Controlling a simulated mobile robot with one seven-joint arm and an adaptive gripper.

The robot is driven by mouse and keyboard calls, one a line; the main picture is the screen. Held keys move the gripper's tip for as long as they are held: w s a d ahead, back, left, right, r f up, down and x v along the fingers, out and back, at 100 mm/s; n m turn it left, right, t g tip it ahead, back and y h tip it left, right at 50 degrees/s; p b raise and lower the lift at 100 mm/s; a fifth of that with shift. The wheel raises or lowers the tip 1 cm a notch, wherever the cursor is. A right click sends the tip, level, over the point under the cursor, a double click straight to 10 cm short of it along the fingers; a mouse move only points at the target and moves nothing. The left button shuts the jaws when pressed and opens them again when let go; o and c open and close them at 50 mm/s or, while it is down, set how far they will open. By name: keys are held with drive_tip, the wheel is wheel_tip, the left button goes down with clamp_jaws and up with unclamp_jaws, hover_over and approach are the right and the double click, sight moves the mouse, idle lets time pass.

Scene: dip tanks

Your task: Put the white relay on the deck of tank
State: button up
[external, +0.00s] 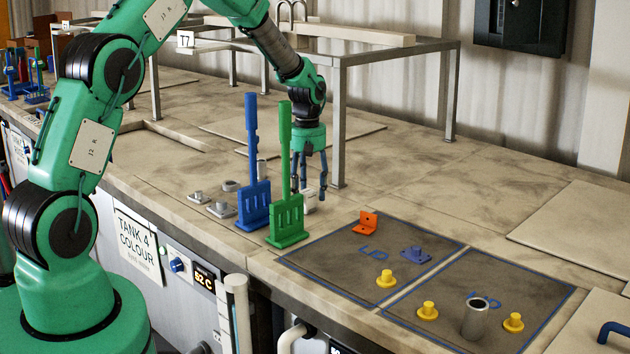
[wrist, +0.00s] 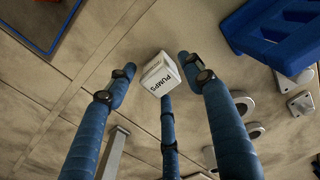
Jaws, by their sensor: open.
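The white relay is a small white block lettered PUMPS in the wrist view (wrist: 160,74). It sits on the pale stained deck (external: 440,190), just behind the green paddle in the external view (external: 310,203). My gripper (external: 309,190) is low over it with its blue fingers spread. In the wrist view my gripper (wrist: 156,76) is open, with the relay between and beyond the fingertips. I cannot tell whether any finger touches it. A front panel sign (external: 136,245) reads TANK 4 COLOUR.
A green paddle (external: 286,225) and blue paddle (external: 254,205) stand close left of my gripper. A metal shelf leg (external: 339,130) stands close right. Blue-outlined dark panels (external: 350,268) hold an orange bracket (external: 367,222), yellow knobs and a grey cylinder (external: 475,320). Grey metal parts (external: 221,209) lie left.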

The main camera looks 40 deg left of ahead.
sight(307, 192)
wheel_tip(307, 192, up, 11)
drive_tip(key=b, duration=0.1)
idle(0.4)
idle(0.7)
